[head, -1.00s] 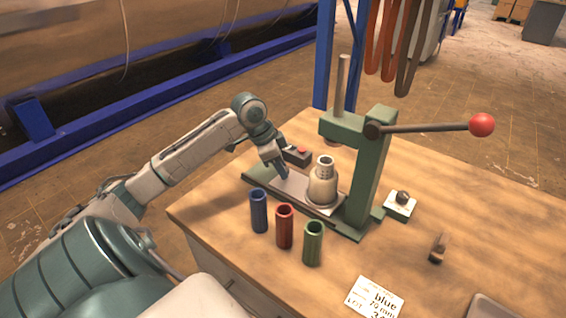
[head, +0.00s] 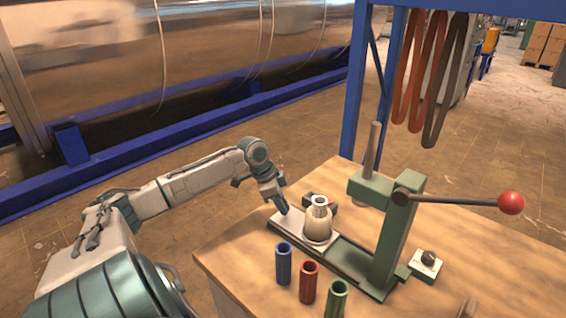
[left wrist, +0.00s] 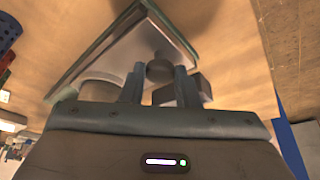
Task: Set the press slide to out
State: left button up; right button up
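The green arbor press (head: 400,240) stands on the wooden table. Its pale slide plate (head: 290,222) lies on the green base, drawn to the left end, away from the press column. A cream, bottle-shaped workpiece (head: 318,226) stands upright on the plate, left of the ram (head: 366,196). My left gripper (head: 284,210) is at the plate's outer left end. In the left wrist view, its fingers (left wrist: 160,85) stand close on both sides of a round grey knob (left wrist: 160,70) on the plate and appear shut on it. My right gripper is not in view.
Blue (head: 283,264), red (head: 309,283) and green (head: 336,300) tubes stand in front of the base. A dark box (head: 333,202) sits behind the plate. The press lever's red ball (head: 511,203) sticks out right. A small block with a dark knob (head: 427,264) is right.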

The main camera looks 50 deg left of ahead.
pick_arm(q)
jog(key=o, duration=0.4)
jog(key=shift+a, duration=0.3)
jog(key=shift+o, duration=0.2)
jog(key=shift+s+a+r, duration=0.1)
jog(key=shift+s+r, duration=0.05)
jog(key=shift+r, duration=0.35)
jog(key=p+v, duration=0.8)
jog(key=v, duration=0.1)
jog(key=shift+r+p, duration=0.35)
jog(key=shift+r, duration=0.05)
jog(key=shift+s+a+f, duration=0.1)
jog(key=shift+s+a, duration=0.05)
jog(key=shift+s, duration=0.05)
